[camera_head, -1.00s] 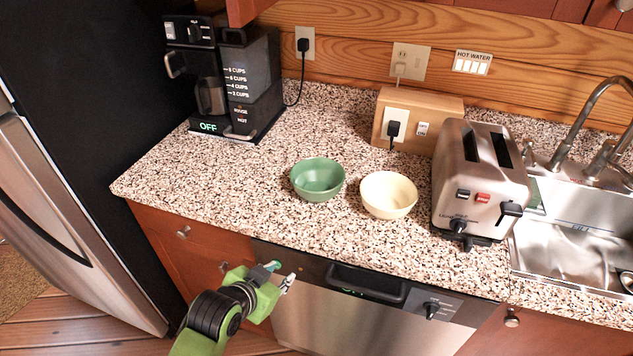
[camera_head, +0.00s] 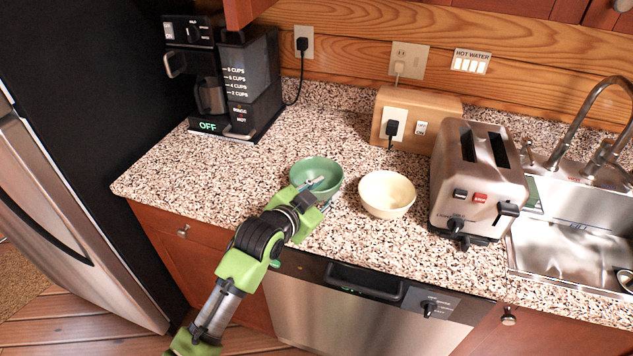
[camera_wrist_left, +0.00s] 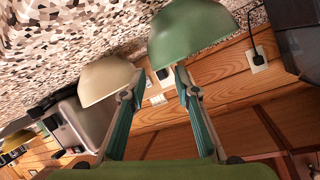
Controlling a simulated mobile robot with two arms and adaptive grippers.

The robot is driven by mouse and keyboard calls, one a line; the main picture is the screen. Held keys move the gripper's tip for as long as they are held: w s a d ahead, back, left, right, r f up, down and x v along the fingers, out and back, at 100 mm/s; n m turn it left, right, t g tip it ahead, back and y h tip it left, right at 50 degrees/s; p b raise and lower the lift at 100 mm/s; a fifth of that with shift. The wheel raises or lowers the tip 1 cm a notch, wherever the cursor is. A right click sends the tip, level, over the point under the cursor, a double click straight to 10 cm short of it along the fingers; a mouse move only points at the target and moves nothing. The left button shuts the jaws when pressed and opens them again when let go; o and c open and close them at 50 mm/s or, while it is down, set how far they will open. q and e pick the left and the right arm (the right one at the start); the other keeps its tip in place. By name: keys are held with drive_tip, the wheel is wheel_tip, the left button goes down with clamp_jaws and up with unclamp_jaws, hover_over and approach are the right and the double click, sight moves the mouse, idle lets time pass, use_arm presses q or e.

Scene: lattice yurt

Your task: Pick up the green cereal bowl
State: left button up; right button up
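The green cereal bowl (camera_head: 308,168) stands upright on the speckled counter, left of a cream bowl (camera_head: 387,194). My left gripper (camera_head: 323,193) is open at the near right side of the green bowl. In the head view one fingertip shows over the bowl's inside and the other outside its near right rim. In the left wrist view, the green bowl (camera_wrist_left: 190,28) is at the top, and one finger of my left gripper (camera_wrist_left: 159,71) overlaps its rim. Whether the finger touches it I cannot tell. My right gripper is not in view.
The cream bowl is close to the right of my gripper. A toaster (camera_head: 478,180) and a sink (camera_head: 570,245) are further right. A coffee maker (camera_head: 225,85) stands at the back left. The counter (camera_head: 215,180) left of the green bowl is clear.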

use_arm(q)
drive_tip(key=shift+p+x, duration=0.7)
drive_tip(key=shift+x, duration=2.45)
drive_tip(key=shift+f, duration=0.1)
drive_tip(key=shift+c, duration=0.5)
clamp_jaws()
